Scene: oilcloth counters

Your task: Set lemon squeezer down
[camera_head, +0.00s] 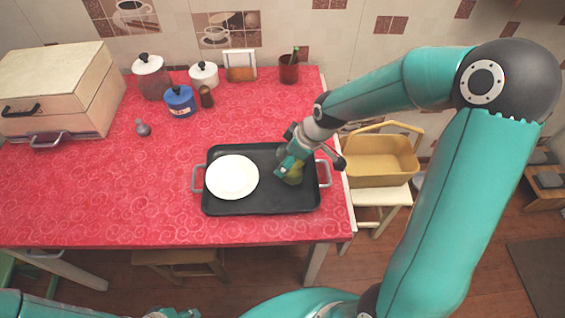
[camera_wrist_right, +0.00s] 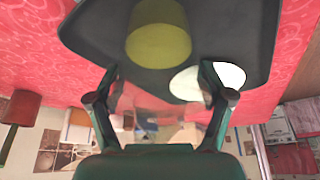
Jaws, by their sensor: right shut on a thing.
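The lemon squeezer (camera_head: 292,172) shows as a small yellow-green shape under my right gripper (camera_head: 287,165), over the right part of the black tray (camera_head: 270,206). The gripper hides much of it. In the right wrist view its yellow-green cylinder (camera_wrist_right: 158,35) appears beyond the fingers, with a see-through part between them. My right gripper (camera_wrist_right: 160,80) is shut on it. I cannot tell whether the squeezer touches the tray. A white plate (camera_head: 232,177) lies on the tray's left half. Only a bit of my left gripper (camera_head: 180,313) shows at the bottom edge; its fingers are not clear.
The red counter (camera_head: 90,190) is clear left of the tray. Canisters (camera_head: 151,77), a blue pot (camera_head: 180,101), a brown shaker (camera_head: 206,96) and a red cup (camera_head: 289,69) stand at the back. A bread box (camera_head: 55,90) fills the back left. A yellow basket (camera_head: 382,162) stands to the right.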

